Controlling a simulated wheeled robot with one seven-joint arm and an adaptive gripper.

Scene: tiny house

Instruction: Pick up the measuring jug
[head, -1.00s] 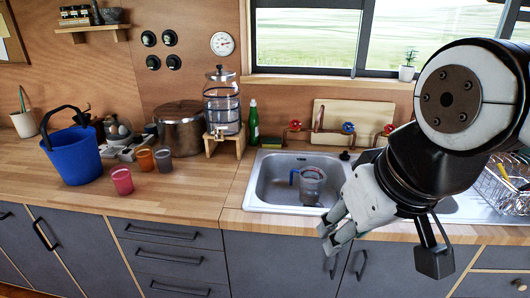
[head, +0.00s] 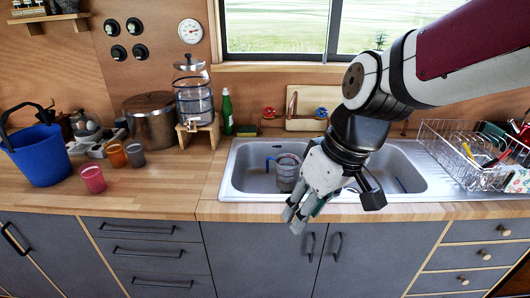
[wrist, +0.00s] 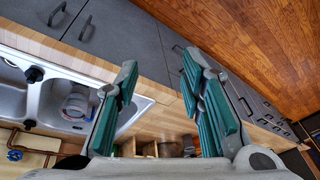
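The measuring jug (head: 287,175) is a clear grey jug with a blue handle on its left. It stands in the left basin of the sink (head: 232,187). In the wrist view the jug (wrist: 76,106) shows in the basin at the left, outside the space between the fingers. My gripper (head: 294,220) is in front of the jug, over the counter's front edge, fingers pointing down and left.
A wire dish rack (head: 455,160) with utensils stands right of the sink. A blue bucket (head: 40,155), several cups, a steel pot (head: 152,128) and a water dispenser (head: 194,100) stand on the left counter. Counter left of the sink's front is clear.

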